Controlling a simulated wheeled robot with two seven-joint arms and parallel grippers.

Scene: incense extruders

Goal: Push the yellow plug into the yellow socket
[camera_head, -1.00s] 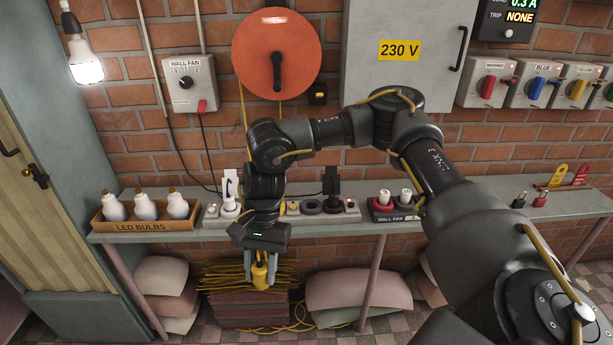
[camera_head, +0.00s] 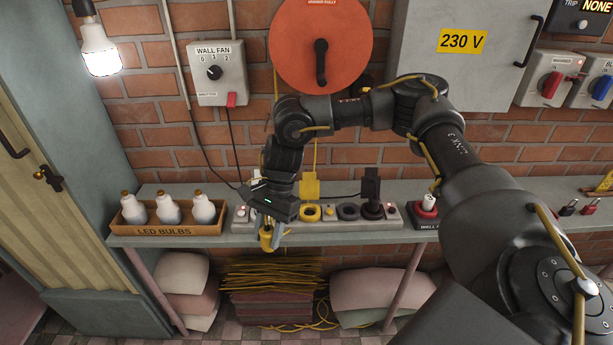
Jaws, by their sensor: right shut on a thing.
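My right gripper (camera_head: 274,240) is shut on the yellow plug (camera_head: 266,238), which shows at the front edge of the shelf. The yellow socket (camera_head: 311,213) is a yellow ring on the socket strip, to the right of and a little above the plug in the picture. The plug is apart from that socket. My gripper body hides part of the strip and the upper part of the plug. My left gripper is not in view.
The strip (camera_head: 393,222) also holds dark sockets and a black plug (camera_head: 371,196). A yellow piece (camera_head: 311,186) on a yellow cord is behind the yellow socket. A bulb box (camera_head: 167,229) stands left, and a red-based unit (camera_head: 426,212) right.

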